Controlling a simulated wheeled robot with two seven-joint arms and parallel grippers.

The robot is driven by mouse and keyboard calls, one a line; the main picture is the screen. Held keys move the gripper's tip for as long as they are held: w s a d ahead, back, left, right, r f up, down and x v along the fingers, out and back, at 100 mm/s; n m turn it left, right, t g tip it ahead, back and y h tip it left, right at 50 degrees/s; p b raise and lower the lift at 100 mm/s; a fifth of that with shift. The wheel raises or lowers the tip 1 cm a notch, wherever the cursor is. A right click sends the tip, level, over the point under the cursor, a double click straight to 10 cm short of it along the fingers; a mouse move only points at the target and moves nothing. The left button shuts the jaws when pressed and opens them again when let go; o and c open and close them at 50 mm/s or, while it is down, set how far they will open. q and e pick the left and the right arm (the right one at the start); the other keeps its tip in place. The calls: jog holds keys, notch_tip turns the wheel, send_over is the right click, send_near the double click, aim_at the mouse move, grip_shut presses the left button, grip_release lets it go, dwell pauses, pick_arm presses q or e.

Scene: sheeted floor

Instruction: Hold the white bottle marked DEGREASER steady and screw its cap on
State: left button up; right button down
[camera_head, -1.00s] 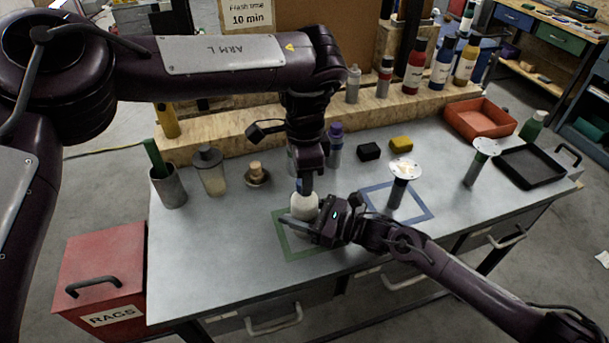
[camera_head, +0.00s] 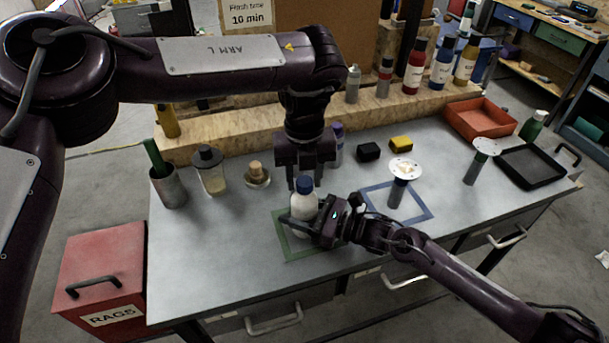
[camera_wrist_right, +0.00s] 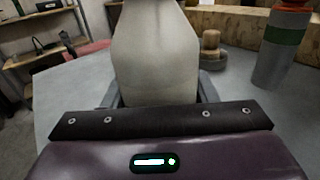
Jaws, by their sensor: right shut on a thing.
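My right gripper (camera_head: 302,226) is shut on the bottle's body from the right. In the right wrist view the pale bottle (camera_wrist_right: 156,55) fills the space between the fingers, and its top is out of frame. My left gripper (camera_head: 305,182) points down from above, its fingers spread on either side of the cap and apart from it.
A blue outlined square (camera_head: 428,208) with a round-topped stand (camera_head: 405,172) lies to the right. A jar (camera_head: 211,172), a small stoppered pot (camera_head: 257,175) and a purple-topped bottle (camera_head: 337,148) stand behind. The bench's front left is clear.

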pick_arm(q)
jog(key=o, duration=0.3)
jog(key=shift+r, duration=0.1)
notch_tip(320, 180, up, 12)
dwell(0.4)
pick_arm(e)
jog(key=shift+c, duration=2.4)
grip_release()
